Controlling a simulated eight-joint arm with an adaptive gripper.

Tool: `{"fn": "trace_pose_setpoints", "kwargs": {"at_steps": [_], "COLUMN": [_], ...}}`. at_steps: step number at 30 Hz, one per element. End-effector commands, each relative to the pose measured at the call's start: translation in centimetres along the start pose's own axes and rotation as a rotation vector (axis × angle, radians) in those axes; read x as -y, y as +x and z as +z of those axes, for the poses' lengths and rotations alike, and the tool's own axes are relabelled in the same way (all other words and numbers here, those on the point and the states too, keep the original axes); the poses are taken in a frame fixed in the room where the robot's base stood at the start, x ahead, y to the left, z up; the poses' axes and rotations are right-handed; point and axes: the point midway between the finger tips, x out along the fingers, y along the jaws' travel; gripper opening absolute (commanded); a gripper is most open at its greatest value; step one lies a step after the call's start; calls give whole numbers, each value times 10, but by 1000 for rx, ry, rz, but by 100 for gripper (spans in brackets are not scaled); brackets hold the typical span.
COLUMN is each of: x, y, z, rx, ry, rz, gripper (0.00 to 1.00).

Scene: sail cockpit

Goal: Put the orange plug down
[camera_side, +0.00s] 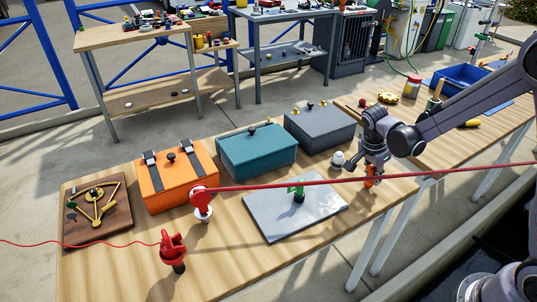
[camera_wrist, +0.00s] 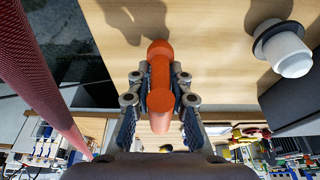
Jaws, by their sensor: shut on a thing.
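The orange plug (camera_wrist: 160,75) is between the two fingers of my gripper (camera_wrist: 158,100) in the wrist view. My gripper is shut on it. In the side view, my gripper (camera_side: 373,164) points down over the right part of the wooden table (camera_side: 240,265). The orange plug (camera_side: 371,180) shows below its fingers, close to the table's front right edge. I cannot tell whether its lower end touches the table.
A white fitting with a dark collar (camera_side: 338,159) stands left of my gripper; it also shows in the wrist view (camera_wrist: 286,50). A red rope (camera_side: 290,184) crosses at the front. A grey plate with a green-handled part (camera_side: 298,190) lies left. Bare wood lies between plate and edge.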

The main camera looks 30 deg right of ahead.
Motion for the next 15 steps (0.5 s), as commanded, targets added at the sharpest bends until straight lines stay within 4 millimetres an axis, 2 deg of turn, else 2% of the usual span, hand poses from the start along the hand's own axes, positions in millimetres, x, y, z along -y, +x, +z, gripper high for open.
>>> {"fn": "trace_pose_setpoints", "kwargs": {"at_steps": [3,15], "x": [0,0], "y": [8,11], "z": [2,3], "rx": [0,0], "ry": [0,0], "rz": [0,0], "gripper": [0,0]}}
